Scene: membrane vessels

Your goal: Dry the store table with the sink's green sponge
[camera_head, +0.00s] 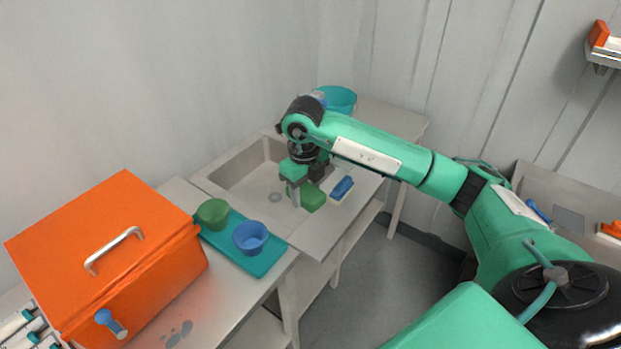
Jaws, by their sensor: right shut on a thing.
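The green sponge (313,198) is at the front right edge of the sink (240,180). My right gripper (304,193) points down and is shut on it. Whether the sponge still touches the sink's rim, I cannot tell. A table (228,322) at the lower left has a dark wet-looking patch (178,334) on its bare top, in front of an orange box (110,260). I cannot tell for certain whether this is the store table. My left gripper is out of view.
A blue-and-white sponge or brush (342,188) lies right beside the green sponge. A teal tray (262,266) with a green cup (213,214) and a blue cup (250,237) stands between sink and box. A teal bucket (340,99) stands behind my arm. Another surface (530,190) is at right.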

